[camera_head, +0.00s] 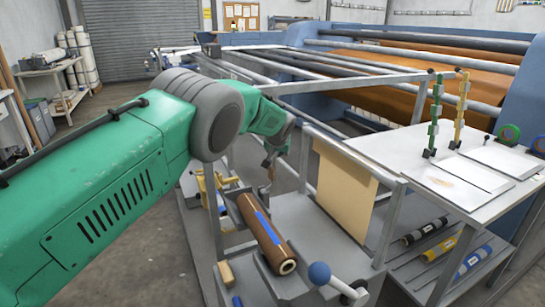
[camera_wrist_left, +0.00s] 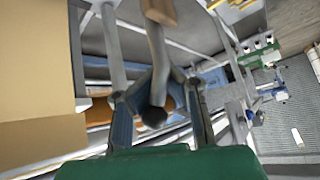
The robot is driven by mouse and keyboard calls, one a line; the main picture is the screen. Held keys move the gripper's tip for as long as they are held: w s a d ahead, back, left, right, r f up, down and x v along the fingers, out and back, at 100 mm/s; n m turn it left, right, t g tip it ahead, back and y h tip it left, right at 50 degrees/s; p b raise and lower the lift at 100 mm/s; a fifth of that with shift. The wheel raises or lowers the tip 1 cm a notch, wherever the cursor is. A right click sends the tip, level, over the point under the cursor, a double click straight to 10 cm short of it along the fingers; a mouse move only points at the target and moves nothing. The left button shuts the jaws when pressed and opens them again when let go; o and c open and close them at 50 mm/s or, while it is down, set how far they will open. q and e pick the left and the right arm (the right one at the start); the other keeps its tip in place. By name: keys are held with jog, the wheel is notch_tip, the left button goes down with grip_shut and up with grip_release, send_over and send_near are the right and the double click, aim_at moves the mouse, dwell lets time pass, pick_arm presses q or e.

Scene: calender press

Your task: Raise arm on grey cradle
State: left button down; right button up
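The grey cradle (camera_head: 290,285) stands at the lower middle of the head view with a brown roll (camera_head: 262,230) with a blue stripe lying in it. My left gripper (camera_head: 272,158) is beyond the far end of the roll, pointing down. In the left wrist view its fingers (camera_wrist_left: 160,75) close in from both sides on a grey bar (camera_wrist_left: 157,50), with a tan piece (camera_wrist_left: 160,12) at its far end and a dark tip between the fingers. My right gripper is out of view.
A tan board (camera_head: 343,190) stands upright right of the cradle. A white table (camera_head: 480,210) with a green and a yellow stand is at the right, with several rolls on the shelf below. The blue press (camera_head: 390,45) fills the back. Open floor lies at left.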

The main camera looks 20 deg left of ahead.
pick_arm(q)
jog(key=shift+d+f, duration=0.15)
jog(key=shift+d, duration=0.6)
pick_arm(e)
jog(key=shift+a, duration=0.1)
pick_arm(q)
jog(key=c, duration=1.8)
grip_release()
jog(key=shift+o, duration=1.1)
jog(key=shift+d, duration=0.2)
jog(key=shift+s+a+r, duration=0.45)
jog(key=shift+r, duration=0.2)
jog(key=v, duration=1)
jog(key=shift+d, duration=0.3)
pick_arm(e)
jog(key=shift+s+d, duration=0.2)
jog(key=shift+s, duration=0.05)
